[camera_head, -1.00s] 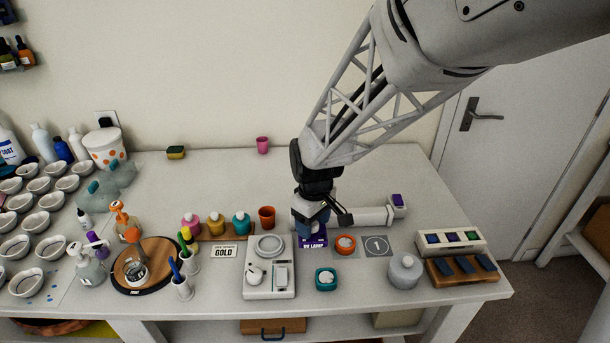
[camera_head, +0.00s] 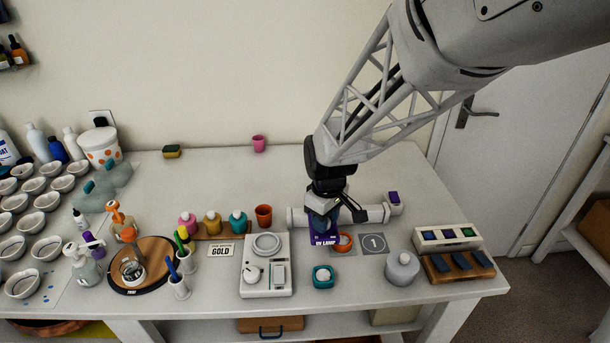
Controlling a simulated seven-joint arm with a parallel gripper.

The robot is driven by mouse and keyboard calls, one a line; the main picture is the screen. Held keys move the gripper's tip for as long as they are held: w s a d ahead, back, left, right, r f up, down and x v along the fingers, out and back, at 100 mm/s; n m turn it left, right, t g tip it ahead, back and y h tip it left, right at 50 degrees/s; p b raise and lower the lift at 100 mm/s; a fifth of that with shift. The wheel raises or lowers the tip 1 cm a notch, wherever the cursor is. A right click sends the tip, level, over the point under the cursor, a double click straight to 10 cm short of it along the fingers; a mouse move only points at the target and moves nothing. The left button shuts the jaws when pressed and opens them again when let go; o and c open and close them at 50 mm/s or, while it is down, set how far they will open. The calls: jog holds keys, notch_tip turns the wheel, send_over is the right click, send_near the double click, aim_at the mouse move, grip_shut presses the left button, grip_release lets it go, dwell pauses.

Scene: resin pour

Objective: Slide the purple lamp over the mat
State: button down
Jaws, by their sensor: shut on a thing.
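The purple lamp (camera_head: 325,239), with white "UV LAMP" lettering on its front, is low over the bench right of the scale. My gripper (camera_head: 322,226) is shut on it from above and hides its upper part. A small orange ring-shaped mould (camera_head: 345,238) with a pale filling sits on a grey mat (camera_head: 351,252) just right of the lamp. The lamp and gripper partly hide the mould's left side. Whether the lamp touches the mould cannot be told. A grey square marked "1" (camera_head: 374,243) lies right of the mat.
A white tube (camera_head: 372,214) lies behind the lamp. The scale (camera_head: 266,281) stands left, a teal mould (camera_head: 323,277) in front, a grey round container (camera_head: 402,269) and racks (camera_head: 458,266) to the right. The back of the bench is mostly clear.

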jog(key=shift+d, duration=2.45)
jog(key=c, duration=0.8)
grip_release()
jog(key=shift+r, duration=0.2)
jog(key=shift+w+r, duration=0.1)
jog(key=shift+r, duration=3.65)
